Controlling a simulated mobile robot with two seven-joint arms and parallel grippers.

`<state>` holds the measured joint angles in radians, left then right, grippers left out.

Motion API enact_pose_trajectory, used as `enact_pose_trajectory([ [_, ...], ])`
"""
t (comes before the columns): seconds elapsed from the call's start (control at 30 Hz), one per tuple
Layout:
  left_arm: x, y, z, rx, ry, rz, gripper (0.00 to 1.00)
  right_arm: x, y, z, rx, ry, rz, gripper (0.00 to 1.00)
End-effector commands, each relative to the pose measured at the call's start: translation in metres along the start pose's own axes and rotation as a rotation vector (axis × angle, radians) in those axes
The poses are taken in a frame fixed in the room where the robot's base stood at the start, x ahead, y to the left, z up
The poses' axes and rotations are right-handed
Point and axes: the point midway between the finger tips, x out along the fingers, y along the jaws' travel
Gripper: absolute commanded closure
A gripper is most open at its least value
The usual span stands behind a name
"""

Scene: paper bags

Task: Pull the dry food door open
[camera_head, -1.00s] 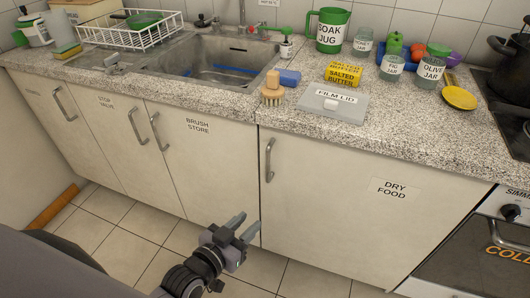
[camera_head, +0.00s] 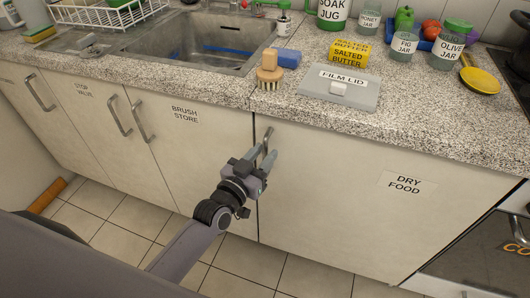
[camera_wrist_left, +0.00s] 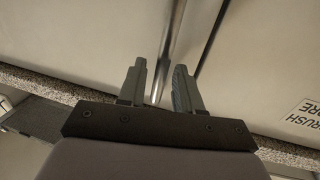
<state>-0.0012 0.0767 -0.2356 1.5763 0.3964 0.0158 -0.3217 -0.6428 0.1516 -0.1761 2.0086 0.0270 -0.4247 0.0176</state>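The dry food door (camera_head: 335,205) is a pale cabinet front with a "DRY FOOD" label (camera_head: 408,183), and it is closed. Its upright metal handle (camera_head: 267,136) is near the door's upper left edge. My left gripper (camera_head: 265,151) is at this handle and partly hides it. In the left wrist view the handle (camera_wrist_left: 173,35) runs between the two spread fingers of my left gripper (camera_wrist_left: 160,68), with small gaps visible beside it. The left gripper is open around the handle. My right gripper is not in view.
The brush store door (camera_head: 180,150) is closed beside it on the left. The speckled counter (camera_head: 400,120) overhangs above, with a wooden brush (camera_head: 269,72) and a film lid box (camera_head: 340,90) near its edge. An oven (camera_head: 480,262) stands on the right.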

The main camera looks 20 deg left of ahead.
Motion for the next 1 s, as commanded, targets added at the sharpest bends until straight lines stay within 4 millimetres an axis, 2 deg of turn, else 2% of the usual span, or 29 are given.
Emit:
enact_pose_trajectory([
  [0.2,0.0126,0.0001,0.0001,0.000,-0.001,0.001,0.66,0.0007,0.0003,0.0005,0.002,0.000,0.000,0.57],
  [0.47,0.0132,0.0001,0.0001,0.000,-0.001,0.001,0.66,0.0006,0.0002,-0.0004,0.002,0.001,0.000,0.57],
  [0.5,0.0131,0.0001,0.0001,0.000,-0.001,0.000,0.79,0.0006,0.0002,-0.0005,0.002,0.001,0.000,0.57],
  [0.57,0.0131,0.0001,0.0001,0.000,-0.001,0.000,0.98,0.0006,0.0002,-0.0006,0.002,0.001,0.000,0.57],
  [1.0,0.0073,0.0000,0.0003,-0.001,-0.003,-0.005,1.00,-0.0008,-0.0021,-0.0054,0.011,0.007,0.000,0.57],
])
